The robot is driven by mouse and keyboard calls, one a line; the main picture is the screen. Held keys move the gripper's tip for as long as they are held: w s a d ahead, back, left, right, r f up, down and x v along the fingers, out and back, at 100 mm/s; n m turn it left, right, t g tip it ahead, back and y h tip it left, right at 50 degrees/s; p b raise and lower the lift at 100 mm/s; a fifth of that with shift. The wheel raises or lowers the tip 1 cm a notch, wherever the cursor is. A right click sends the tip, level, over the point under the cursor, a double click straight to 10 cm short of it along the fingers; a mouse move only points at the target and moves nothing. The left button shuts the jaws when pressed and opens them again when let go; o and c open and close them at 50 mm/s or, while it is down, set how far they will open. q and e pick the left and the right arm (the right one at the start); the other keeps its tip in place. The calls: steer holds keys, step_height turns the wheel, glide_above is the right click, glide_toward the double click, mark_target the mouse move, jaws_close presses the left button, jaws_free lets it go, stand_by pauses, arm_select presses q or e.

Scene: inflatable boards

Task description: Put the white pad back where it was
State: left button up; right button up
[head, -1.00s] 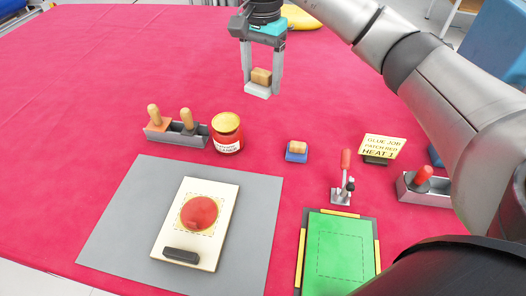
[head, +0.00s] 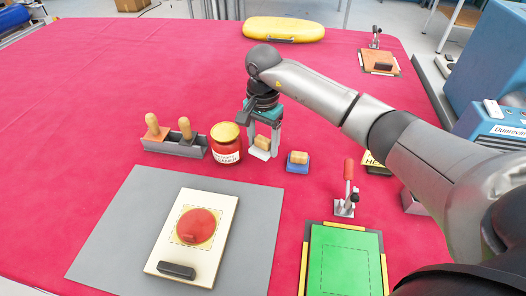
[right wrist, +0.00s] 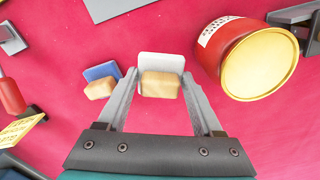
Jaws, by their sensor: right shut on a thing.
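The white pad (head: 259,154) has a tan wooden block (head: 263,143) as its handle. My right gripper (head: 263,147) is shut on the handle, pointing down, between the red jar and the blue pad. In the right wrist view the handle sits between the fingertips (right wrist: 161,82) and the white pad (right wrist: 161,63) shows beyond it. I cannot tell whether the pad touches the table. The blue pad (head: 297,167), with a similar handle, sits just right of it on the red table. My left gripper is not in view.
The red jar with a gold lid (head: 226,145) stands close left of the gripper. A grey holder (head: 170,147) with wooden-handled tools is farther left. A grey mat (head: 105,225) with a cream board, a green board (head: 345,262) and a red-handled clamp (head: 347,190) lie nearer.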

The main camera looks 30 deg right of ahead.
mark_target(263, 152)
step_height(263, 152, down, 3)
steer(key=shift+f, duration=0.15)
arm_select(q)
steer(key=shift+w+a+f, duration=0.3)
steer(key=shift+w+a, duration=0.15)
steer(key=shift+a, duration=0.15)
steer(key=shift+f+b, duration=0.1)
steer(key=shift+b, duration=0.3)
arm_select(e)
steer(key=shift+f, duration=0.1)
steer(key=o, duration=1.2)
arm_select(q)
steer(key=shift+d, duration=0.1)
